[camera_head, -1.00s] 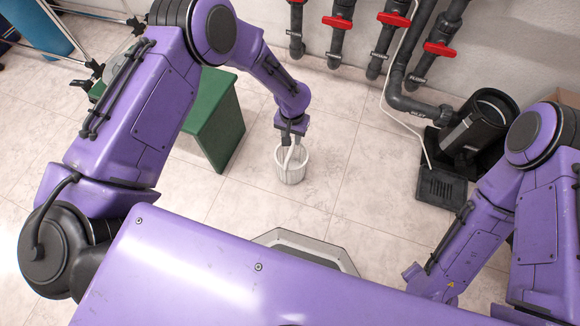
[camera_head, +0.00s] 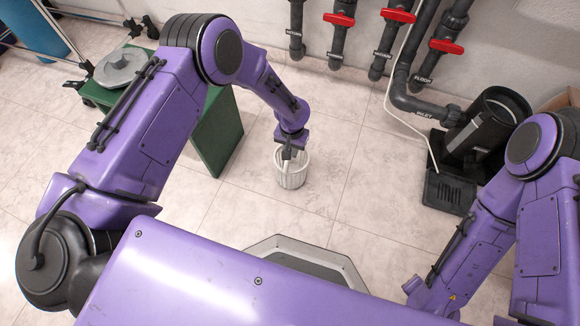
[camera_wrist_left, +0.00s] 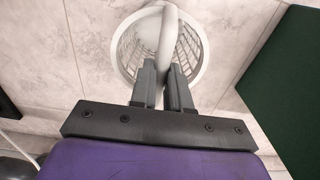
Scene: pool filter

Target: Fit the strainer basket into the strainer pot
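The white strainer basket (camera_head: 291,172) hangs upright below my left gripper (camera_head: 289,151). In the left wrist view the basket (camera_wrist_left: 197,55) shows its slotted wall, and its handle runs between the two fingers of my left gripper (camera_wrist_left: 162,80), which are closed on it. The floor shows around the basket; I cannot tell its exact height. The black strainer pot (camera_head: 503,108) stands at the right by the wall, its round mouth open. My right forearm comes down at the lower right; its gripper is hidden behind my purple body.
A green bench (camera_head: 220,135) stands left of the basket, with a grey round lid (camera_head: 118,68) on it. Grey pipes with red valves (camera_head: 398,15) run along the back wall. A thin white hose hangs near the pot. The tiled floor between basket and pot is clear.

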